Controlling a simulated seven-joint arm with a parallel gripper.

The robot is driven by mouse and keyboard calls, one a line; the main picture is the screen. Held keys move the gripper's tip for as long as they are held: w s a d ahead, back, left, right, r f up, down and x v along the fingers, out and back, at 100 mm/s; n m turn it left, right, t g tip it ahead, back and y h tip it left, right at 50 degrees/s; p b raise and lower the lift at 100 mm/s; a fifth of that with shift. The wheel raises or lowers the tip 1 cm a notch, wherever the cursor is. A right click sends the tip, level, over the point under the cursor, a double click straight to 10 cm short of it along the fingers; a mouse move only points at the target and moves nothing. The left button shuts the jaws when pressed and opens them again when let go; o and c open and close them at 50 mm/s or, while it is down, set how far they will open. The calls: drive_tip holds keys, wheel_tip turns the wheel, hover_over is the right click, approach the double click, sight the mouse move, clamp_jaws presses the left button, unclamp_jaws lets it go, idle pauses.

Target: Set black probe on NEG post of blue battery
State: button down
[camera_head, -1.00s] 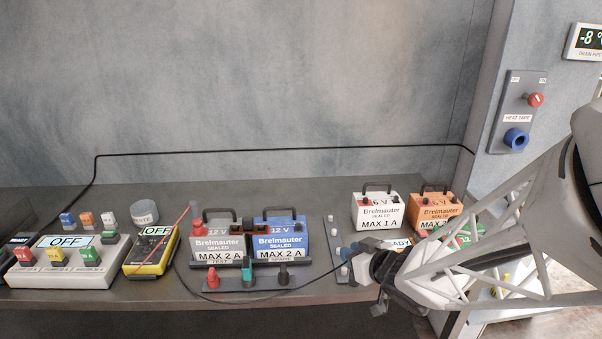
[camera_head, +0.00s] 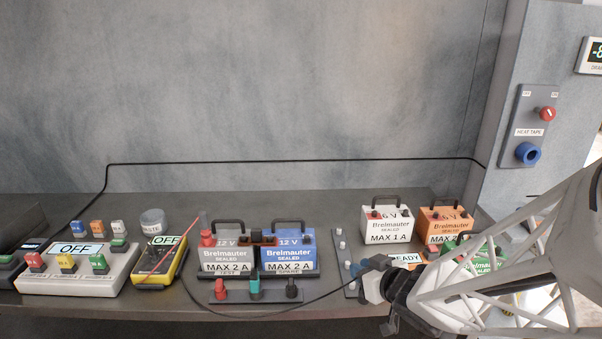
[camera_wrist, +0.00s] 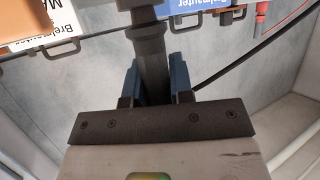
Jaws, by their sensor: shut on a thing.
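My gripper (camera_head: 366,274) is shut on the black probe (camera_wrist: 152,55), whose dark shaft sits between the blue fingers in the wrist view. Its tip is hard to make out. A black lead runs from my gripper left towards the yellow meter (camera_head: 171,262). The blue battery (camera_head: 289,259), marked 12 V, stands left of and behind my gripper, apart from it. It also shows at the top of the wrist view (camera_wrist: 190,5). A dark post (camera_head: 308,236) stands at its top right; I cannot read a NEG mark.
A grey battery (camera_head: 227,262) stands left of the blue one, with a red probe (camera_head: 204,222) upright on its red post. A rack with red, teal and black plugs (camera_head: 255,289) lies in front. White (camera_head: 387,226) and orange (camera_head: 445,226) batteries stand to the right.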

drive_tip(key=shift+r, duration=0.2)
drive_tip(key=shift+r, duration=0.35)
drive_tip(key=shift+r, duration=0.35)
drive_tip(key=shift+r, duration=0.7)
drive_tip(key=shift+r, duration=0.35)
drive_tip(key=w+a+r+n+g+y, duration=0.2)
drive_tip(key=w+a+r+n, duration=0.1)
drive_tip(key=w+a, duration=0.3)
drive_tip(key=w+a+r+n+g+y, duration=0.2)
drive_tip(key=w+a, duration=0.4)
drive_tip(key=w, duration=0.4)
drive_tip(key=shift+w+a+r+n+g+y, duration=0.4)
drive_tip(key=shift+r+n+y, duration=0.15)
drive_tip(key=shift+r, duration=0.3)
